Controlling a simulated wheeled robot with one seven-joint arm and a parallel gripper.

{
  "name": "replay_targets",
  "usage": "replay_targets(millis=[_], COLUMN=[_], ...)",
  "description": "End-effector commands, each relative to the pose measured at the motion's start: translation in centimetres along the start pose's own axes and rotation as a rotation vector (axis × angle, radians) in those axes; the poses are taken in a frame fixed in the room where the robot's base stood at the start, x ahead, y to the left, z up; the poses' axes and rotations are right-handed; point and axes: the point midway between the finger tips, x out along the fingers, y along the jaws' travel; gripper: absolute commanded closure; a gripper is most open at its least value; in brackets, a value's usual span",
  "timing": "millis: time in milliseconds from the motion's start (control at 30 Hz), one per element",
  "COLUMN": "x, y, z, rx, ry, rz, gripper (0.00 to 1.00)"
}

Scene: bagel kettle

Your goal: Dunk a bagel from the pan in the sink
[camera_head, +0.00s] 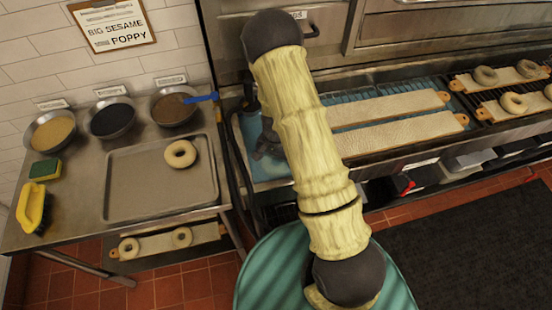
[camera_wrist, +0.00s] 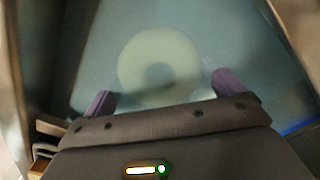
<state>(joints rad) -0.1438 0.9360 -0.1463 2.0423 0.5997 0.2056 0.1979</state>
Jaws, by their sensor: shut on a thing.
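The sink (camera_head: 246,136) with bluish water is behind my arm in the head view. My gripper (camera_head: 268,148) is down in the sink, partly hidden by my arm. In the wrist view my gripper (camera_wrist: 165,93) is shut on a pale bagel (camera_wrist: 160,50), with one finger on each side of it. The bagel looks blurred and lies flat, apparently under the cloudy water; the head view hides it. The metal pan (camera_head: 140,200) on the left table bears one bagel (camera_head: 180,154) near its upper right.
Three bowls of toppings, including the brown one (camera_head: 174,108), stand behind the pan. A sponge (camera_head: 45,169) and yellow brush (camera_head: 33,207) lie left. Bagel boards (camera_head: 385,136) lie right of the sink. A lower shelf holds two bagels on a board (camera_head: 155,244).

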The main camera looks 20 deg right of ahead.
Motion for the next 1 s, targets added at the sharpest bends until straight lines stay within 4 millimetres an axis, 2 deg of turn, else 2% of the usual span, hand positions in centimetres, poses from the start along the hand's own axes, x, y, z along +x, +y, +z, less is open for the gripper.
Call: replay_targets(millis=[1000], x=[-7.1], y=[0.0], z=[0.0], rx=[0.000], ry=[0.000], rz=[0.000], gripper=[0.31])
